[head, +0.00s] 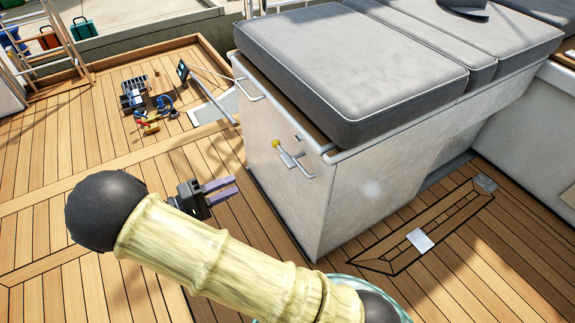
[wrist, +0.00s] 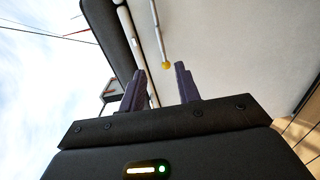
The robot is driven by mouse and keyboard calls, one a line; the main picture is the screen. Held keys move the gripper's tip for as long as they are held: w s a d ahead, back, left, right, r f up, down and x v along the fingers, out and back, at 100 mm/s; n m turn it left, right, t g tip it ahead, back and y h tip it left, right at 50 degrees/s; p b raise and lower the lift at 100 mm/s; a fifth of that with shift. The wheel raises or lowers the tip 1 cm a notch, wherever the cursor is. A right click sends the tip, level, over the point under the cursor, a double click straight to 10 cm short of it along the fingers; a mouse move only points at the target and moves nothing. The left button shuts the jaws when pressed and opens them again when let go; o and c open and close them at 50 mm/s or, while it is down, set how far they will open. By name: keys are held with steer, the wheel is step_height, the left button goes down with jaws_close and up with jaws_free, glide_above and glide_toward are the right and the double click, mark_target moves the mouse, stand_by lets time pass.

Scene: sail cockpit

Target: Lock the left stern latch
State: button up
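A metal latch (head: 291,158) with a yellow knob (head: 276,143) is on the end face of the pale locker (head: 345,200), under the grey cushions. In the wrist view the yellow knob (wrist: 167,65) sits at the end of a thin rod, beyond and between my fingertips. My gripper (head: 235,186) is open and empty, with purple fingers pointing toward the locker's end face. It is to the left of the latch and lower in the head view, and apart from it. Both fingers also show in the wrist view (wrist: 160,72). Whether the latch is locked cannot be told.
Grey cushions (head: 350,65) overhang the locker top. A metal rail handle (head: 250,92) is on the locker's left part. Small items, including a dark crate (head: 133,95), lie on the wooden deck at the back left. The deck left of the locker is mostly clear.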

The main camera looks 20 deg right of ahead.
mark_target(284, 161)
steer(key=b+x, duration=0.7)
steer(key=x, duration=0.9)
steer(key=shift+d+f, duration=0.15)
steer(key=shift+d, duration=0.05)
steer(key=shift+w+d, duration=0.2)
steer(key=shift+d, duration=0.35)
jaws_close()
